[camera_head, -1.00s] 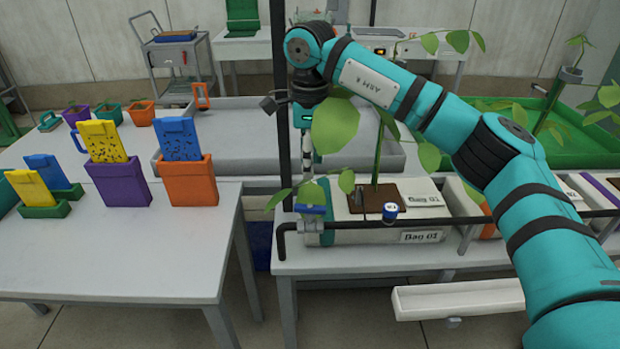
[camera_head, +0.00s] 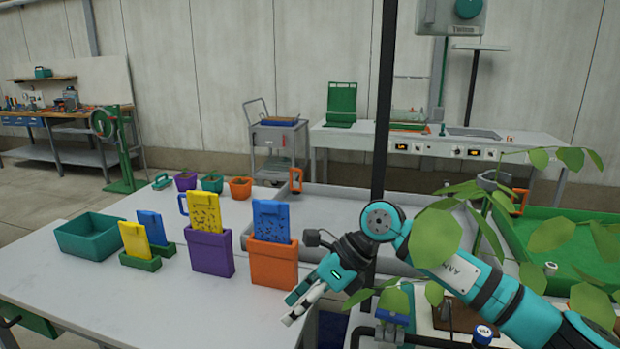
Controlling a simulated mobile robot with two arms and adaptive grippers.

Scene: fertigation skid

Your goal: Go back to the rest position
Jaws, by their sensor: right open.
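My right arm comes in from the lower right, and its gripper (camera_head: 300,309) hangs over the right edge of the white table, in front of the orange holder (camera_head: 273,265). The gripper is open and nothing shows between its fingers. Leaves of a plant (camera_head: 437,238) overlap part of my right arm. My left gripper is not in view.
The white table (camera_head: 110,285) holds a purple holder (camera_head: 208,254), green holders (camera_head: 140,262) with cards, and a teal bin (camera_head: 91,237). A dark vertical post (camera_head: 383,110) stands just behind my right wrist. The table's front left is clear.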

